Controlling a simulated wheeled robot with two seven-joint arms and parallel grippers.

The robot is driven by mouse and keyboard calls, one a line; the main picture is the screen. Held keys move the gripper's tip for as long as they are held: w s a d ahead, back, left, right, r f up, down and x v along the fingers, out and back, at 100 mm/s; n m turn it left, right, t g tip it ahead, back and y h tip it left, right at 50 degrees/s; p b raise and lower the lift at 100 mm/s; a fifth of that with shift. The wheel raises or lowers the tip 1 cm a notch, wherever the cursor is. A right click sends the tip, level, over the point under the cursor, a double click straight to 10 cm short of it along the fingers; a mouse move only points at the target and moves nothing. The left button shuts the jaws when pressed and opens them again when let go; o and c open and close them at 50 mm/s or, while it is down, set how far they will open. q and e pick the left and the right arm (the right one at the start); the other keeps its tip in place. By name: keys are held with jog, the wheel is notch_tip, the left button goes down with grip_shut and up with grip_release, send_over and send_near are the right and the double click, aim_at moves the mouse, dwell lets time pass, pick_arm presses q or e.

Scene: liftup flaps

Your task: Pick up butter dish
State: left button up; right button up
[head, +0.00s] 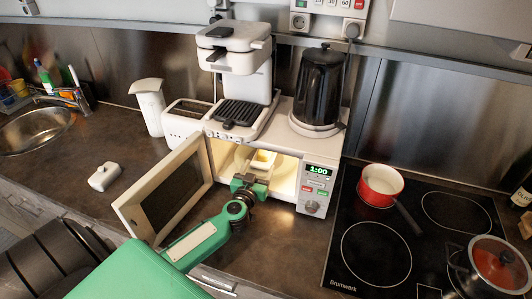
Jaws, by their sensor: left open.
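A small white dish with pale yellow in it, which looks like the butter dish (263,160), sits inside the lit microwave (318,173). The microwave door (168,188) hangs open to the left. A white lid-like piece (103,176) lies on the counter at the left. My left gripper (254,176) is at the microwave opening, just in front of the dish. It is open; whether its fingers touch the dish cannot be told. The lower front of the dish is partly hidden by the gripper. My right gripper is not in view.
A coffee machine (234,75) and a black kettle (318,85) stand on top of the microwave. A toaster (185,121) stands behind the door. A red pot (380,185) is on the hob (375,252) at the right. Counter left of the door is mostly free.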

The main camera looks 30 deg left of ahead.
aim_at(262, 156)
pick_arm(q)
jog(key=x, duration=0.2)
jog(key=shift+w, duration=0.35)
jog(key=shift+w+a, duration=0.2)
jog(key=shift+w, duration=0.2)
jog(key=x, duration=0.5)
jog(key=shift+a+f, duration=0.1)
jog(key=shift+a, duration=0.2)
jog(key=shift+s, duration=0.1)
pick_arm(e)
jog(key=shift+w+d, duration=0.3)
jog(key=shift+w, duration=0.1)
pick_arm(q)
jog(key=c, duration=1)
jog(key=shift+c, duration=1.4)
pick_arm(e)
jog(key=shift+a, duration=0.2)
